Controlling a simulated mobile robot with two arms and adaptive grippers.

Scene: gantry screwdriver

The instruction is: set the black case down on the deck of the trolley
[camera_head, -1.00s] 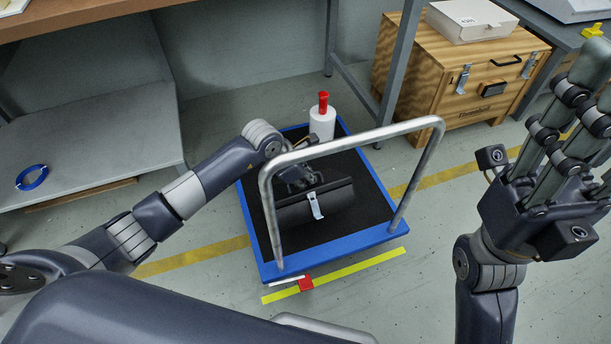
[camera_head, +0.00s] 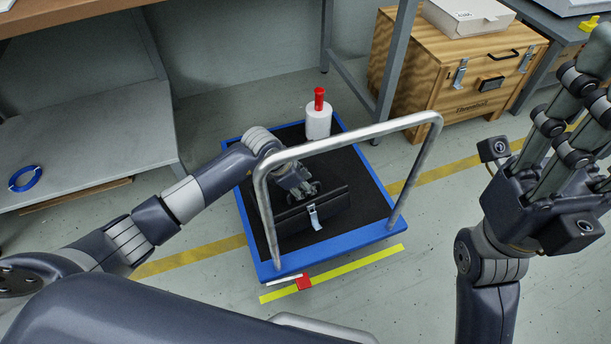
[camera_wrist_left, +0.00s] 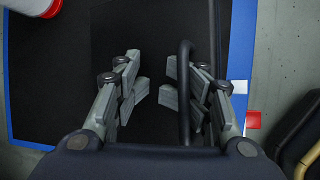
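The black case (camera_head: 335,211) with a pale latch sits on the black deck of the blue-rimmed trolley (camera_head: 340,249), just behind the silver push bar. It looks level and resting on the deck, though its underside is hidden. My left gripper (camera_head: 303,190) is over the top of the case at its handle. In the left wrist view the fingers (camera_wrist_left: 154,90) are apart with a gap between them. The dark handle (camera_wrist_left: 185,60) passes beside the right-hand fingers, and I cannot tell if they touch it. My right gripper (camera_head: 575,110) is raised, empty and open at the right.
A white bottle with a red top (camera_head: 318,118) stands at the deck's back corner. The push bar (camera_head: 345,138) arches close to my left wrist. A wooden chest (camera_head: 445,85) and a grey shelf (camera_head: 90,130) flank the trolley. Yellow tape (camera_head: 335,273) marks the floor.

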